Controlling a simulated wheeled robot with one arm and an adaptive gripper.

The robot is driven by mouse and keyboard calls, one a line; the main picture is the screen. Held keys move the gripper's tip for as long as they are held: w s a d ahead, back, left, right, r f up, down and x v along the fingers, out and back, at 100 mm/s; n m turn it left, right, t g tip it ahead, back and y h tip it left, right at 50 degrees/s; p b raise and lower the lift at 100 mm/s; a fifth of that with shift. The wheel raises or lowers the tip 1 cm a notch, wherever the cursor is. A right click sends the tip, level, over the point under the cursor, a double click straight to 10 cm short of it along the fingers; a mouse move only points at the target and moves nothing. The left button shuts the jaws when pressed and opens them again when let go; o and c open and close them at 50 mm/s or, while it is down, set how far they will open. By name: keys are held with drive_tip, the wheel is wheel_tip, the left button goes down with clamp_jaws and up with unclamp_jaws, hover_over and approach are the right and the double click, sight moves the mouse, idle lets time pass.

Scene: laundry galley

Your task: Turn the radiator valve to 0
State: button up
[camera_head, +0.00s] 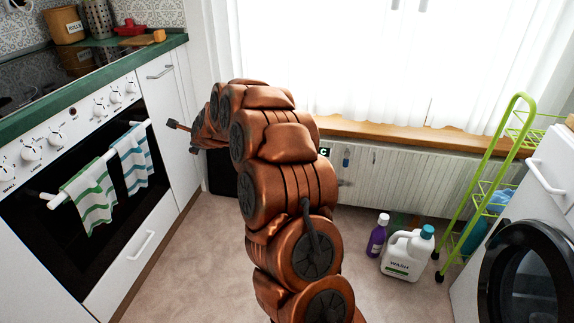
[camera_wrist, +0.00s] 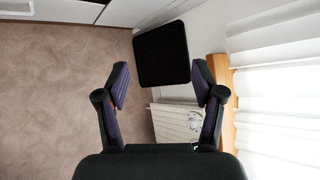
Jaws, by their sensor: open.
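The white ribbed radiator (camera_head: 400,183) stands under the window in the head view. Its left part is hidden behind my arm. In the wrist view a piece of the radiator (camera_wrist: 172,122) shows between and beyond my fingers. A small pale rounded shape by the right finger there may be the valve, but I cannot make out a dial or its setting. My gripper (camera_wrist: 160,84) is open and empty, its two dark fingers spread apart. In the head view my gripper (camera_head: 181,137) is at the left of my arm, near the white cabinet, apart from the radiator.
A wooden sill (camera_head: 400,133) runs above the radiator. A purple bottle (camera_head: 377,236), a white wash jug (camera_head: 406,255) and a green rack (camera_head: 490,190) stand on the right. The oven (camera_head: 85,190) is on the left. A black panel (camera_wrist: 162,54) is ahead in the wrist view.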

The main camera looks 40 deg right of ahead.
drive_tip(key=w+d+f+m+t+h+b, duration=0.1)
drive_tip(key=w+d+f+m+h+b, duration=0.2)
drive_tip(key=d+f, duration=0.45)
drive_tip(key=d+f+m+h+b, duration=0.2)
drive_tip(key=d+f+m+b, duration=0.35)
drive_tip(key=d, duration=0.35)
drive_tip(key=s+d+f+m+g+h+b, duration=0.1)
drive_tip(key=s+d+f+m+h+b, duration=0.35)
drive_tip(key=d, duration=0.45)
drive_tip(key=s+d+f+m+g+h+b, duration=0.1)
drive_tip(key=s+d+f+m+h+b, duration=0.15)
drive_tip(key=d+f+m, duration=0.5)
drive_tip(key=w+d+n+b, duration=0.2)
drive_tip(key=w+d, duration=0.3)
drive_tip(key=d, duration=0.3)
drive_tip(key=shift+w+f+h+b, duration=0.15)
drive_tip(key=shift+f+h+b, duration=0.2)
drive_tip(key=shift+b, duration=0.25)
